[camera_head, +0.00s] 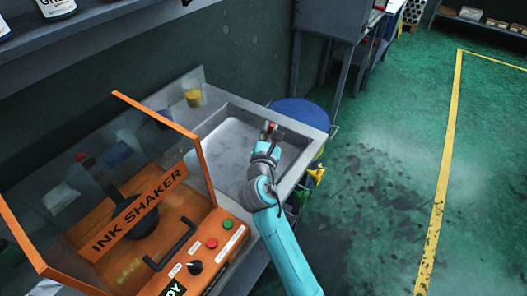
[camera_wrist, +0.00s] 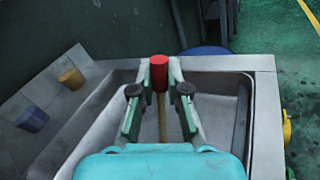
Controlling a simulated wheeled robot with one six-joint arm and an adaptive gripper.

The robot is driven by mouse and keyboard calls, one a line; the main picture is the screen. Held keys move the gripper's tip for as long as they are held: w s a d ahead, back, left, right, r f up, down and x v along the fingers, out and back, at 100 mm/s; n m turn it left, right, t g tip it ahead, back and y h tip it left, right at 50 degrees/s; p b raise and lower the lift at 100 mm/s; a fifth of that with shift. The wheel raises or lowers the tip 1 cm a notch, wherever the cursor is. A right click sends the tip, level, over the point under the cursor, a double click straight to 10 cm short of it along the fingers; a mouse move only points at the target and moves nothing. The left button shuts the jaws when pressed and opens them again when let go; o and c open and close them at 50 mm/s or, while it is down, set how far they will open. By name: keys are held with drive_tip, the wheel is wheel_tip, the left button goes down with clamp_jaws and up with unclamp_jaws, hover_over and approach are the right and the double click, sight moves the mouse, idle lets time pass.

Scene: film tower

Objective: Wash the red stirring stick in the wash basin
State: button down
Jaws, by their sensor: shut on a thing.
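The red stirring stick (camera_wrist: 159,75) has a red end and a thin tan shaft that points down toward the basin floor. My gripper (camera_wrist: 160,80) is shut on its red end, between the two green fingers. In the head view my gripper (camera_head: 268,128) is over the grey wash basin (camera_head: 311,143), with a bit of the red stick (camera_head: 272,125) at its tip. The basin also fills the middle of the wrist view (camera_wrist: 262,64). I cannot tell whether the stick's lower end touches the basin floor.
An orange ink shaker (camera_head: 215,222) with a clear lid stands left of the basin. A blue drum (camera_head: 300,110) is beyond the basin. The green floor at right is open.

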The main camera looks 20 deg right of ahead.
drive_tip(key=shift+r, duration=4.15)
drive_tip(key=shift+r, duration=2)
